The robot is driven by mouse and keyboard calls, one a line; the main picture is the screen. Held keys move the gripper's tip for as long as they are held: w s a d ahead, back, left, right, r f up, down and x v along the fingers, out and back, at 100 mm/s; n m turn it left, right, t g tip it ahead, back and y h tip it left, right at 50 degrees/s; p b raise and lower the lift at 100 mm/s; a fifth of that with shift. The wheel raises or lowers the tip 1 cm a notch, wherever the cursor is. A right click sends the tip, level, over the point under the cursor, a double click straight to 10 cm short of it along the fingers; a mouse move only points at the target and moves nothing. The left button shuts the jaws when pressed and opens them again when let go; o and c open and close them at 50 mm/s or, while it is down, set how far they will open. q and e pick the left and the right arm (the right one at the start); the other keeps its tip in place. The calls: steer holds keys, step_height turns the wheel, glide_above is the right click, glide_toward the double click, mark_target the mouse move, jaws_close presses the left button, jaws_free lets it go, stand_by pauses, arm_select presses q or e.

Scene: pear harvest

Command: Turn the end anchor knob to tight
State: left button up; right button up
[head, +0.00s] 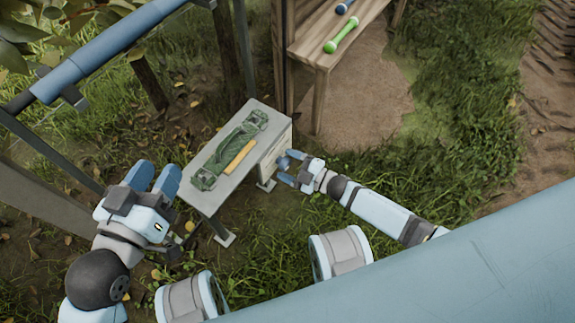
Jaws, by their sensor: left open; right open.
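I cannot make out the end anchor knob for sure; it is too small or hidden by my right gripper. My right gripper (281,168) is open beside a pale panel (274,152) under the right end of a small grey table (262,107). I cannot tell whether its fingers touch anything there. My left gripper (160,172) is open and empty, just left of the table's near left corner.
A green folded bundle (232,148) with dark ends and a yellow strip (240,157) lie on the grey table. A wooden bench (318,48) behind holds a green tool (341,36) and a blue one (343,6). Dark posts stand behind the table. Grass lies open to the right.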

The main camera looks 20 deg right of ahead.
steer(key=shift+w+a, duration=0.2)
steer(key=c, duration=0.9)
